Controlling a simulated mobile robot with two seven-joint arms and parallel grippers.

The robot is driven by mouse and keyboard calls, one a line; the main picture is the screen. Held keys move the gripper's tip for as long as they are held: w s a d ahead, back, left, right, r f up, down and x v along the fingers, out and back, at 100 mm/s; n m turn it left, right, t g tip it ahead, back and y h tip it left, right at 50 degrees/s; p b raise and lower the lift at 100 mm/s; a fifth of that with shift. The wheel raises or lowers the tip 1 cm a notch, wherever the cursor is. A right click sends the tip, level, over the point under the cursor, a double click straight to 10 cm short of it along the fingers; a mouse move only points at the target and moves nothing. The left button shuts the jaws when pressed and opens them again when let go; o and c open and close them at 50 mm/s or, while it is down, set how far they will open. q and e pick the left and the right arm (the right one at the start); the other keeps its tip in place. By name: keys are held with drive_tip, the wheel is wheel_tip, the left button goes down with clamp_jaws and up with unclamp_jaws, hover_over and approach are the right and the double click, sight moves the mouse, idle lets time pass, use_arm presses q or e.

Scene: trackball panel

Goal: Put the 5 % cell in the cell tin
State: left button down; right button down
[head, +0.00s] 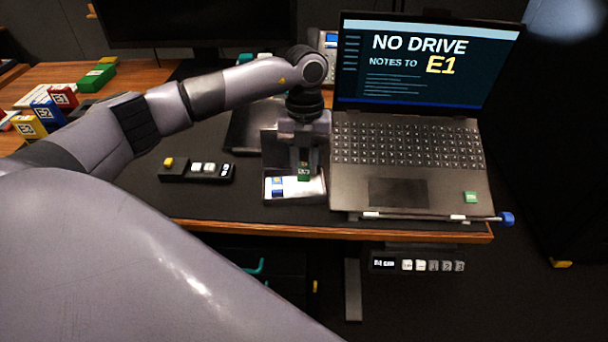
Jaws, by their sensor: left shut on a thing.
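My left gripper (304,168) comes down over the light metal tin (312,192) at the front of the desk, just left of the laptop. The gripper is shut on a small green cell (303,174), held upright at the tin. The cell's marking is too small to read, and I cannot tell whether it touches the tin's floor. My right gripper is not in view.
An open laptop (410,160) stands close on the right, its screen reading "NO DRIVE NOTES TO E1". Coloured boxes (62,97) stand at far left. The desk's front edge (250,228) is near the tin.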

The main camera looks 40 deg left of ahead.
sight(304, 167)
use_arm(q)
drive_tip(key=shift+f, duration=1.95)
drive_tip(key=shift+f, duration=0.1)
drive_tip(key=c, duration=0.9)
unclamp_jaws()
drive_tip(key=shift+r, duration=0.2)
drive_tip(key=r, duration=0.4)
drive_tip(key=w+r, duration=0.1)
drive_tip(key=r, duration=0.3)
drive_tip(key=a+r, duration=0.1)
drive_tip(key=r, duration=0.2)
drive_tip(key=shift+w+r, duration=0.25)
drive_tip(key=shift+r, duration=0.15)
drive_tip(key=shift+d, duration=0.1)
